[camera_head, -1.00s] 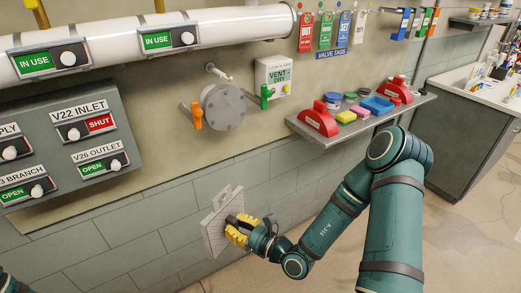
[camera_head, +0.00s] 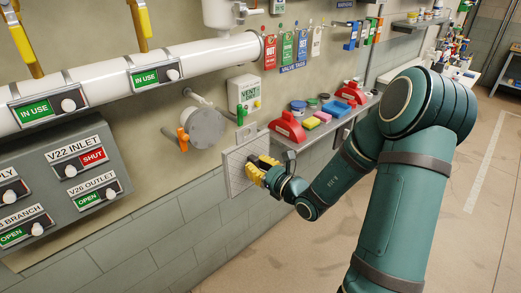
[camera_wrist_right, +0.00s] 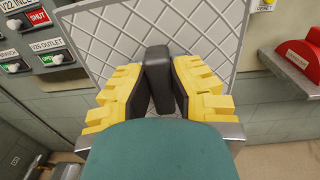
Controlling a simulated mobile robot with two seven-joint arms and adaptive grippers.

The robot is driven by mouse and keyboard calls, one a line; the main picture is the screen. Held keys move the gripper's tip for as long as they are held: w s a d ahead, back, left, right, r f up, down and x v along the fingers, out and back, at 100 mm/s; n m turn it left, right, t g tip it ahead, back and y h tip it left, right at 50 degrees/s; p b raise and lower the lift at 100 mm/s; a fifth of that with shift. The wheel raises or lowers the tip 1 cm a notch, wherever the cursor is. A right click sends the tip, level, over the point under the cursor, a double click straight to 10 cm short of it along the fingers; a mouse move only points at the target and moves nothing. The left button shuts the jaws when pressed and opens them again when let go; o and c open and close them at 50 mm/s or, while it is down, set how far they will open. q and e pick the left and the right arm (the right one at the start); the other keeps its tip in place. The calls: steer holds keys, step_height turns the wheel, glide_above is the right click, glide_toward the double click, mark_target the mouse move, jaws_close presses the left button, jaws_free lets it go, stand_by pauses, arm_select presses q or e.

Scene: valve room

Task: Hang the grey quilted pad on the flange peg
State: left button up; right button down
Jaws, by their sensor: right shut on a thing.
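The grey quilted pad (camera_head: 236,176) hangs upright from my right gripper (camera_head: 261,170), with its top tab (camera_head: 246,132) pointing up. In the right wrist view, the diamond-stitched pad (camera_wrist_right: 214,40) fills the top, and the yellow-padded fingers (camera_wrist_right: 158,88) are shut on a black grip on its face. The round grey flange (camera_head: 204,128) is on the wall, up and left of the pad. A pale peg (camera_head: 199,99) juts out above the flange; the pad is apart from it. My left gripper is not in view.
An orange handle (camera_head: 183,139) and a green handle (camera_head: 240,113) flank the flange. A shelf with red domed holders (camera_head: 288,128) is close right. The wall below is clear.

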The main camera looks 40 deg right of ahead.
steer(key=shift+s+d+r, duration=0.1)
steer(key=shift+d+r, duration=0.5)
steer(key=shift+r, duration=0.35)
steer(key=shift+w+a, duration=0.2)
steer(key=shift+w, duration=1.8)
steer(key=shift+w+a, duration=0.15)
steer(key=shift+w, duration=1.85)
